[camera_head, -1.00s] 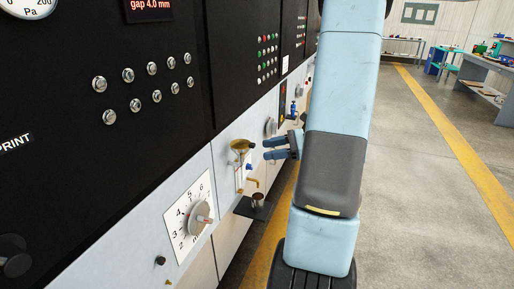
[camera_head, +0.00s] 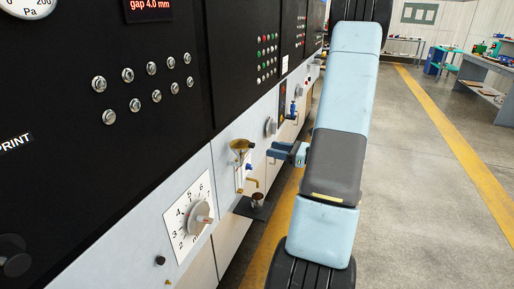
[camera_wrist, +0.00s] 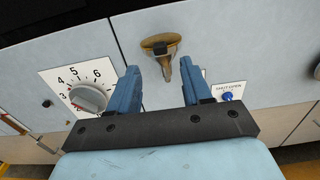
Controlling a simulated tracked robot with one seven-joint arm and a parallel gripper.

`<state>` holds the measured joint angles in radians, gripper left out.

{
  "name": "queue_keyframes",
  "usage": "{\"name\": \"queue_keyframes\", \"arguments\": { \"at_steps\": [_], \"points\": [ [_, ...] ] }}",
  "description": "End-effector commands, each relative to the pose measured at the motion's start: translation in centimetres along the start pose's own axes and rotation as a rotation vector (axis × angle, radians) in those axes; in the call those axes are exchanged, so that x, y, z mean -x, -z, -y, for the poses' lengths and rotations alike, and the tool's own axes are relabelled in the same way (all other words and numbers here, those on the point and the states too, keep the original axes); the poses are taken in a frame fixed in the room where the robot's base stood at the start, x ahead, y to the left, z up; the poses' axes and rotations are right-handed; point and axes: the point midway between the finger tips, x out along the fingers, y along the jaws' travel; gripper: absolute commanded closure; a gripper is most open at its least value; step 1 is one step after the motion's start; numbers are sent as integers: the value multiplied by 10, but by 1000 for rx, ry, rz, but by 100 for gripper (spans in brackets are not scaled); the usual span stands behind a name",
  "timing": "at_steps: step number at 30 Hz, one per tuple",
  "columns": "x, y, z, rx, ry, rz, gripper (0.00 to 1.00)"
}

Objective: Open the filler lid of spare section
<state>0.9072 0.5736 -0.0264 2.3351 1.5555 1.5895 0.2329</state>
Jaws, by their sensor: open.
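The brass filler lid (camera_head: 240,144) sits on top of a small filler fitting on the light grey machine panel. It looks flat and closed, with a dark knob at its edge. In the wrist view the lid (camera_wrist: 161,42) shows ahead of my fingertips, near the middle between them. My gripper (camera_head: 273,154) is right of the lid in the head view, apart from it and slightly lower. In the wrist view my gripper (camera_wrist: 160,68) has its two blue fingers wide apart with nothing held. No lettering naming the section is readable.
A dial (camera_head: 199,218) with a numbered plate is left of the filler. A small cup (camera_head: 257,200) stands on a dark shelf (camera_head: 250,209) below it. A blue shutoff knob (camera_wrist: 227,96) is beside it. Open floor lies to the right.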

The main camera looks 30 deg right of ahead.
Motion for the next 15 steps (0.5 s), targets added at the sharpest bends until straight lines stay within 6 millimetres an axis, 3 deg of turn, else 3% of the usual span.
{"name": "queue_keyframes", "arguments": {
  "at_steps": [9,15],
  "points": [
    [-52,0,-1,1,-3,0,51],
    [-66,0,0,0,-1,0,51]
  ]
}}
